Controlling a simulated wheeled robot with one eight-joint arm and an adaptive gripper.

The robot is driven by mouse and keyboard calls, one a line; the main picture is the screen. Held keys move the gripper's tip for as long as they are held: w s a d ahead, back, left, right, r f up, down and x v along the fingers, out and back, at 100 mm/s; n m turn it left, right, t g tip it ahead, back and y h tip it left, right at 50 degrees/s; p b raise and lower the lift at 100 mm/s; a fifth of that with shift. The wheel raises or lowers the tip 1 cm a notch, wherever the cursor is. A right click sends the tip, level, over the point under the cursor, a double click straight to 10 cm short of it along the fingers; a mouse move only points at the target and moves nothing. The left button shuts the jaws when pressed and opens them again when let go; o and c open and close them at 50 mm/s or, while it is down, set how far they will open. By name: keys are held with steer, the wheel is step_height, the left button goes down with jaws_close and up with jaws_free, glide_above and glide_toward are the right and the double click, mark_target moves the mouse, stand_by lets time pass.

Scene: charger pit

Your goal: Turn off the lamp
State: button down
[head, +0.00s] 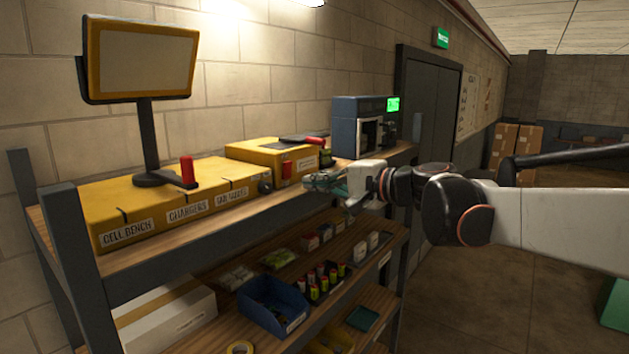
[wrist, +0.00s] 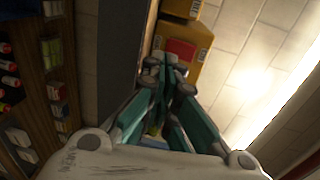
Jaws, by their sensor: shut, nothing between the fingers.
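A yellow-framed panel on a black stand (head: 140,60), lamp-like, stands at the left of the shelf top in the head view; its cream face does not look brightly lit. A red upright handle (head: 187,170) stands by its base. A yellow box (head: 275,152) with a red switch-like part (head: 287,169) sits farther right; a red patch on a yellow box also shows in the wrist view (wrist: 181,50). My gripper (head: 308,181) is shut and empty, in front of the yellow box's right end. In the wrist view its teal fingers (wrist: 165,64) meet just below the red patch; contact cannot be told.
A lit fixture (head: 305,2) shows at the top edge. A blue-grey machine with a green screen (head: 362,125) stands right of the yellow box. The lower shelf holds a blue bin (head: 272,305) and several batteries. Open floor (head: 480,300) lies to the right.

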steer(key=s+d+f+b, duration=0.1)
steer(key=s+d, duration=0.4)
steer(key=d, duration=0.2)
steer(key=shift+s+d+f+b, duration=0.15)
steer(key=shift+s+f+b, duration=0.1)
steer(key=shift+s+b, duration=0.15)
